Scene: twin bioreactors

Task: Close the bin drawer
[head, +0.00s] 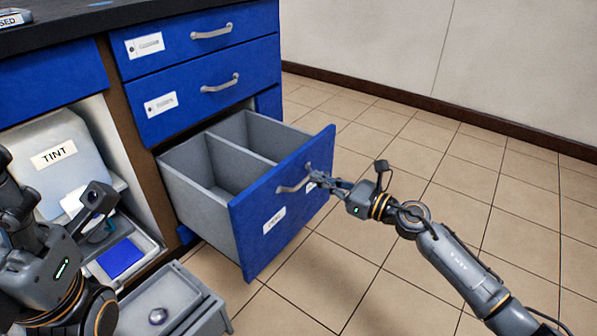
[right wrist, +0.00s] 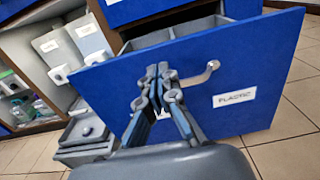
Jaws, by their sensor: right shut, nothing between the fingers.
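The bin drawer (head: 283,210) has a blue front and stands pulled well out of the blue cabinet in the head view. Its grey inside has a divider and looks empty. Its front with a white label reading PLASTIC also shows in the right wrist view (right wrist: 262,65). The drawer handle (head: 293,186) is a metal bar on that front. My right gripper (head: 314,180) is shut and empty at the drawer front, beside the handle; I cannot tell whether it touches. In the right wrist view its fingers (right wrist: 160,75) overlap the blue front, left of the handle. My left gripper's fingertips are not clearly visible.
Two shut blue drawers (head: 208,88) sit above the open one, under a dark countertop (head: 100,22). A grey bin labelled TINT (head: 55,150) and a grey box (head: 170,300) stand at the left. The tiled floor (head: 420,165) at the right is clear.

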